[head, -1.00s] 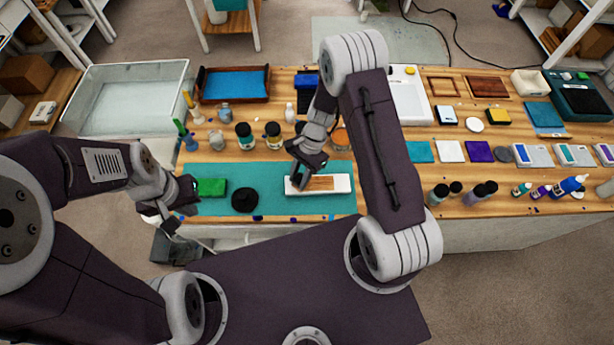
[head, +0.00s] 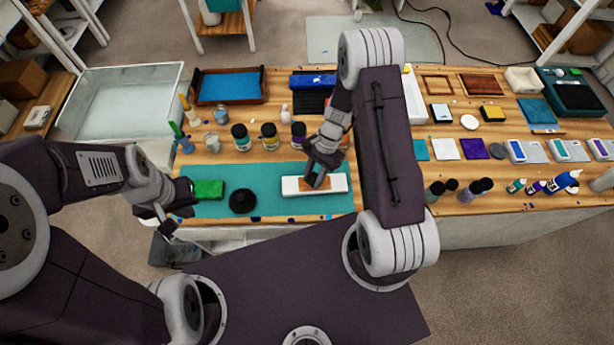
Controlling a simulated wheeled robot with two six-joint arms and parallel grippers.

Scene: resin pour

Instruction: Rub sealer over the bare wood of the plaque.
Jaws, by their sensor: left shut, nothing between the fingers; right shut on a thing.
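The plaque (head: 339,184) is a white board with a brown wood patch (head: 304,186) in its middle. It lies flat on the teal mat (head: 283,205). My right gripper (head: 315,182) is low over the middle of the plaque and covers part of the wood. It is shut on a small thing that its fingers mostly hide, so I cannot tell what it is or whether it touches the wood. My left gripper (head: 172,212) is shut and empty at the mat's left front corner, left of a green block (head: 208,190).
A black round object (head: 242,201) sits on the mat left of the plaque. Several bottles and jars (head: 240,137) stand behind the mat. A blue-lined wooden tray (head: 232,88) is further back. The mat's right end is clear.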

